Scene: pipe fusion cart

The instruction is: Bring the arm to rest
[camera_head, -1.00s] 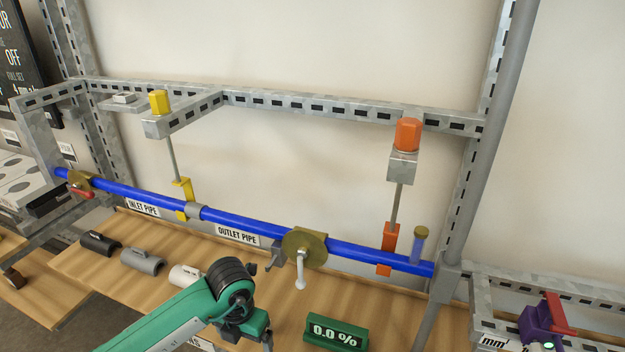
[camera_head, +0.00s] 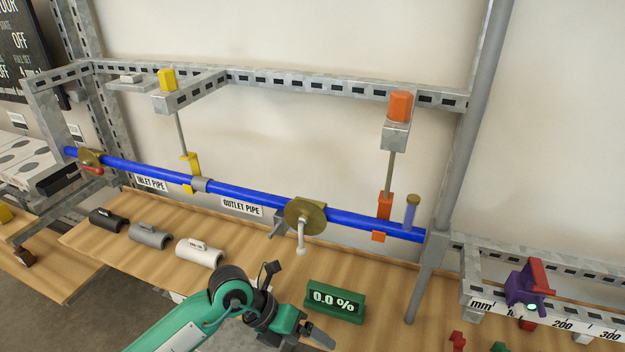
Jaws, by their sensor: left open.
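My left arm comes in at the bottom of the head view, green with dark joints. Its left gripper (camera_head: 300,330) is low over the front of the wooden bench, below the 0.0 % display. It is open, and I see nothing between its fingers. It is apart from the blue pipe (camera_head: 255,199) and its valve. My right gripper is not in view.
The green 0.0 % display (camera_head: 335,300) stands close to my gripper. Black (camera_head: 107,219), grey (camera_head: 150,236) and white (camera_head: 199,252) half-sleeves lie on the bench. A brass valve with a handle (camera_head: 302,230) hangs on the pipe. A purple tool (camera_head: 527,287) sits on the ruler rail at right.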

